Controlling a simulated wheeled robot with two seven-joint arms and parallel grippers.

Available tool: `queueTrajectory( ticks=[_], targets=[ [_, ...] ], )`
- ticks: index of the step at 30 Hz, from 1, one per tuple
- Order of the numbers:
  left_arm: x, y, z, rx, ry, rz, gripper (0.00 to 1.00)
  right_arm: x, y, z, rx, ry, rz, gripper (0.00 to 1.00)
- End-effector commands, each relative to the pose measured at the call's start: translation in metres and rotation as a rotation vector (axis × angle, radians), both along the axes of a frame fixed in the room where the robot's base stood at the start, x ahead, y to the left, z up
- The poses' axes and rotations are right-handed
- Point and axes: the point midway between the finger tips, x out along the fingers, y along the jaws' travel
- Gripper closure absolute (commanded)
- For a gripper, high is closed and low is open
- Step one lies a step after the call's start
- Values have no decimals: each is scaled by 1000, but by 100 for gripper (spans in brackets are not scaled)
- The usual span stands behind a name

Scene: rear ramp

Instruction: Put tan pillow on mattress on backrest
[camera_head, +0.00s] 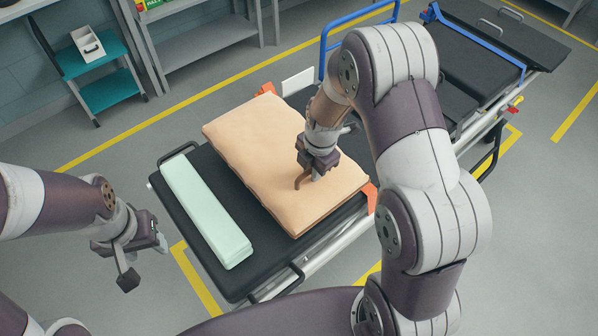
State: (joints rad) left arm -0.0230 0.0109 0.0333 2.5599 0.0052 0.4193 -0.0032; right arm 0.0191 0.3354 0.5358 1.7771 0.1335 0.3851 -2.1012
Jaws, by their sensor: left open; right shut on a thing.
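The tan pillow (252,150) lies on the near end of a stretcher's black mattress (262,235), slanted across it. I cannot tell whether the part under the pillow is the backrest. My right gripper (305,180) comes down on the pillow's right half and is shut on the pillow; its fingertips are partly hidden against the cloth. My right arm hides the middle of the stretcher. My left gripper (143,262) is open and empty, left of the stretcher and apart from it.
A pale green folded pad (205,210) lies on the mattress left of the pillow. Blue rails (322,45) and the stretcher's far end (490,50) stand behind my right arm. A teal cart (105,90) and grey shelves (205,45) stand at the back left. Floor at left is clear.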

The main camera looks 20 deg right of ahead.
Motion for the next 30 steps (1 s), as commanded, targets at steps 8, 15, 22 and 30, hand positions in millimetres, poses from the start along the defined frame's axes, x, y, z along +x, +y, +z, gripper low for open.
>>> queueTrajectory(
  ticks=[8, 15, 22, 30],
  targets=[
    [0, 0, 6, 0, 0, 0, 50, 24, 20, -26, 0, 0, -1, 100],
    [0, 0, 8, 0, 0, 0, 50, 25, 20, -58, 0, -3, -1, 100],
    [0, 0, 8, 0, 0, 0, 50, 23, 19, -59, 0, 1, -1, 56],
    [0, 0, 8, 0, 0, 0, 50, 24, 19, -58, 0, 0, -1, 56]
  ],
)
